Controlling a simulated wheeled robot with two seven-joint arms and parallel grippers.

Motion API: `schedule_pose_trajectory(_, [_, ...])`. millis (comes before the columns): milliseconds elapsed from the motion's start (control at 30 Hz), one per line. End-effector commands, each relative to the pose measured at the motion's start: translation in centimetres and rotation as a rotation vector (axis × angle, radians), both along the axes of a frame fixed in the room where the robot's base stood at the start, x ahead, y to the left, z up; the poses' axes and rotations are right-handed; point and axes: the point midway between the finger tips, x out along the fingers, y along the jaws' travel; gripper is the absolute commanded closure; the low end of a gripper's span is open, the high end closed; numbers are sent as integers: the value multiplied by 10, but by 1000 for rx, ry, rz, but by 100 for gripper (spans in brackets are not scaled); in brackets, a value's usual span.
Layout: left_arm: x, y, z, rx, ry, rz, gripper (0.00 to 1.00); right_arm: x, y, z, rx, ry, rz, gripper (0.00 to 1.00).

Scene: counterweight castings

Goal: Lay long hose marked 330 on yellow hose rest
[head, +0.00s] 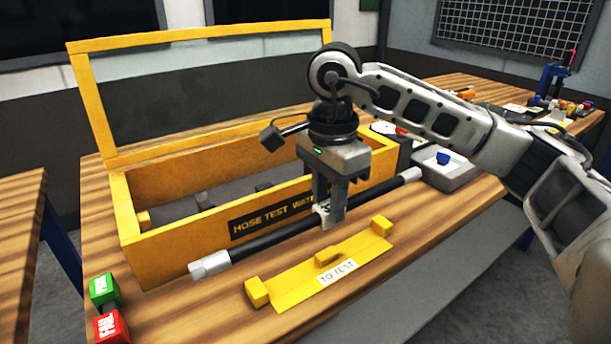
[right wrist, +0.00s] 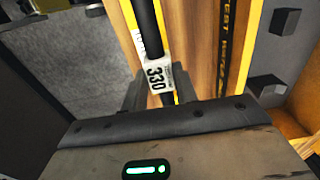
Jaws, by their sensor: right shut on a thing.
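The long black hose (head: 280,236) has silver end fittings and a white tag reading 330, which shows clearly in the right wrist view (right wrist: 156,76). My right gripper (head: 333,218) is shut on the hose near its middle, pointing down. The hose runs along the front of the yellow test box, behind and above the yellow hose rest, apart from it. The yellow hose rest (head: 300,284) lies on the bench near its front edge, with raised end blocks, a middle block and a "TO TEST" label. Nothing lies on it. My left gripper is not in view.
The open yellow hose test box (head: 160,215) with its raised clear lid stands behind the hose. Green PASS (head: 104,290) and red FAIL (head: 111,326) blocks stand at the front left. A grey tray (head: 445,170) with a blue piece lies at the right.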

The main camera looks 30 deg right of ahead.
Motion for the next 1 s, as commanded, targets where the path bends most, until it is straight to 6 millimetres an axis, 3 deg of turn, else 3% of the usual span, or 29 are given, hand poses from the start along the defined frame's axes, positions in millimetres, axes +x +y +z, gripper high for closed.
schedule_pose_trajectory(500, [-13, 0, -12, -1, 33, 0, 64, 0, 3, -1, -1, -1, 2, 91])
schedule_pose_trajectory(1000, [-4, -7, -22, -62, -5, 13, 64, 0, 2, -43, -1, -2, 1, 91])
